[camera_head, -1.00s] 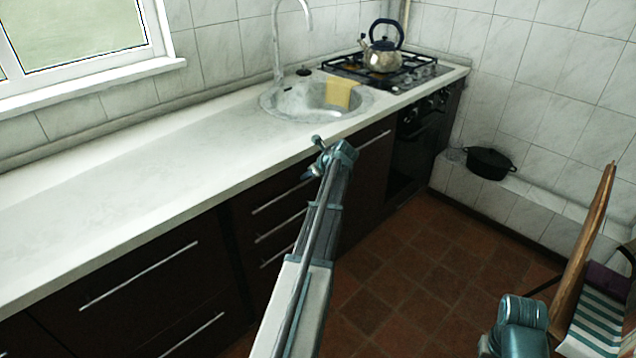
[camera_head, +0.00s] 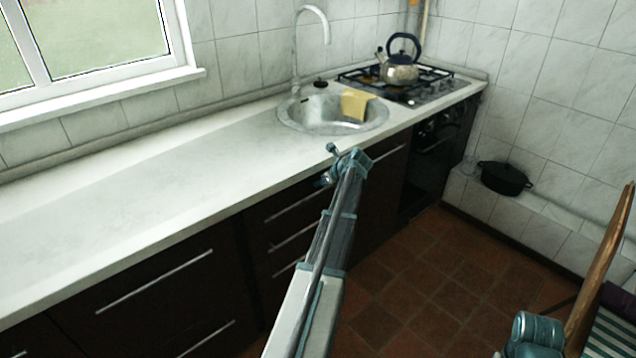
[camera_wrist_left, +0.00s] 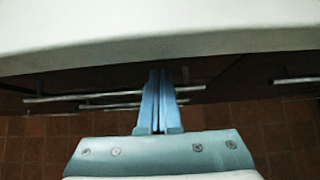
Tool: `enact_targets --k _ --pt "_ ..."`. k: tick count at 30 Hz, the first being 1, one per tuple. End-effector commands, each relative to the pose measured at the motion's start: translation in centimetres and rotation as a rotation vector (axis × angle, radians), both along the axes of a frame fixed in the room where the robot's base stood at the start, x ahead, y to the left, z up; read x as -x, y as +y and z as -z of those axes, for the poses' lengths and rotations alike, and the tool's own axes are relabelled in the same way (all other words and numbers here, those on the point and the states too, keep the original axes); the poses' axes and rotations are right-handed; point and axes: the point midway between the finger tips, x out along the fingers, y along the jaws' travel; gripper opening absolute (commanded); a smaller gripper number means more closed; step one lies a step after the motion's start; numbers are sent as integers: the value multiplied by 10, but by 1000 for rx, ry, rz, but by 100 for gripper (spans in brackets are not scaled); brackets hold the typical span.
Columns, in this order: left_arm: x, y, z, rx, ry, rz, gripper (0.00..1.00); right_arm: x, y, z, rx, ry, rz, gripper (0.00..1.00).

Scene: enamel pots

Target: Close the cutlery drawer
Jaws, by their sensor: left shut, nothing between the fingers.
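A narrow stack of dark drawers with long metal handles stands under the counter, left of the sink; its top drawer (camera_head: 283,212) appears nearly flush, and I cannot tell if a small gap is left. No cutlery shows. My left gripper (camera_head: 327,179) is shut and empty, in front of the right part of the top drawer, just below the counter edge. In the left wrist view the shut blue fingers (camera_wrist_left: 158,92) point at the drawer fronts and overlap the handles (camera_wrist_left: 110,95). Whether they touch is unclear.
The white counter (camera_head: 150,190) overhangs close above my left gripper. A sink (camera_head: 320,120) with a yellow cloth (camera_head: 355,103) and a kettle (camera_head: 400,70) on the hob are further back. A black pot (camera_head: 503,178) sits on a tiled ledge. The tiled floor (camera_head: 410,270) is clear.

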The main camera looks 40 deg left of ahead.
Motion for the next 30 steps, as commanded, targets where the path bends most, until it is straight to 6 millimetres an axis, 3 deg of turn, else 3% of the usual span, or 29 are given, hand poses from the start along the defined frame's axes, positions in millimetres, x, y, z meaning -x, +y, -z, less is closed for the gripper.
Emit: enact_targets --k 1,3,12,30 --pt "1 -11 -15 1 -1 4 0 0 0 -15 0 0 0 45" --pt "1 -22 -24 3 1 4 0 0 0 -24 0 0 0 45" --pt "3 -56 -50 7 2 1 0 0 0 -51 0 0 0 45" --pt "3 -69 -53 15 -8 -5 0 0 0 -56 0 0 0 45"
